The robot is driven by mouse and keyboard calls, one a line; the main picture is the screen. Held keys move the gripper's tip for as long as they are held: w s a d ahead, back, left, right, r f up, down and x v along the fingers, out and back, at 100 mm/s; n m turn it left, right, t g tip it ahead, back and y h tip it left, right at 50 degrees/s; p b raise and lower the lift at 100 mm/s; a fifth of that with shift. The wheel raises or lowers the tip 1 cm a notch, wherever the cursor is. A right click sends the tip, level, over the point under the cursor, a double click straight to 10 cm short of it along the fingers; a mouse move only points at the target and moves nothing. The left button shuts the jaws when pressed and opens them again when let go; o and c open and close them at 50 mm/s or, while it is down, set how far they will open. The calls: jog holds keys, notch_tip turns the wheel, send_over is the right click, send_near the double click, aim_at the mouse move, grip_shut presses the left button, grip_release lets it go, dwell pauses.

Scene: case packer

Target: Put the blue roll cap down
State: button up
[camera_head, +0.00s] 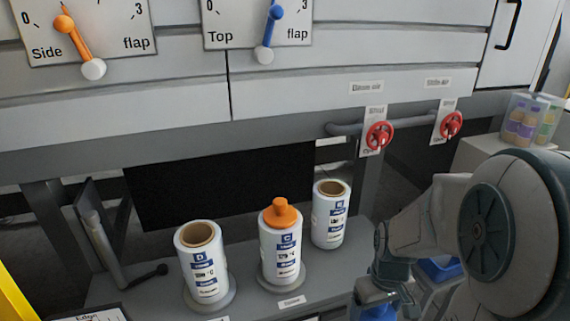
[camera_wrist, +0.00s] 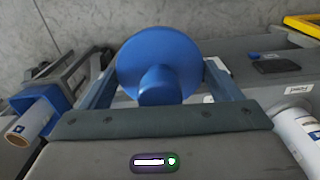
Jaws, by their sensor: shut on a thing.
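The blue roll cap (camera_wrist: 158,68) is a wide round disc with a short knob. It sits between the two fingers of my gripper (camera_wrist: 162,75) in the wrist view, with the knob towards the camera. In the head view my gripper (camera_head: 383,285) is at the lower right, partly cut off by the bottom edge. A blue piece at that edge looks like the held cap (camera_head: 378,313). What lies directly under the cap is hidden.
Three white rolls stand on a grey shelf: D (camera_head: 203,265) with an open core, C (camera_head: 282,250) with an orange cap (camera_head: 281,213), and another open-cored roll (camera_head: 330,218). Red valve wheels (camera_head: 379,135) hang above. A blue object (camera_head: 440,268) shows behind my arm.

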jog(key=w+a+f+m+p, duration=0.2)
jog(key=w+p, duration=0.6)
jog(key=w, duration=0.5)
jog(key=shift+w+a+m+p, duration=0.2)
jog(key=shift+a+m+p, duration=0.3)
jog(key=shift+a, duration=0.7)
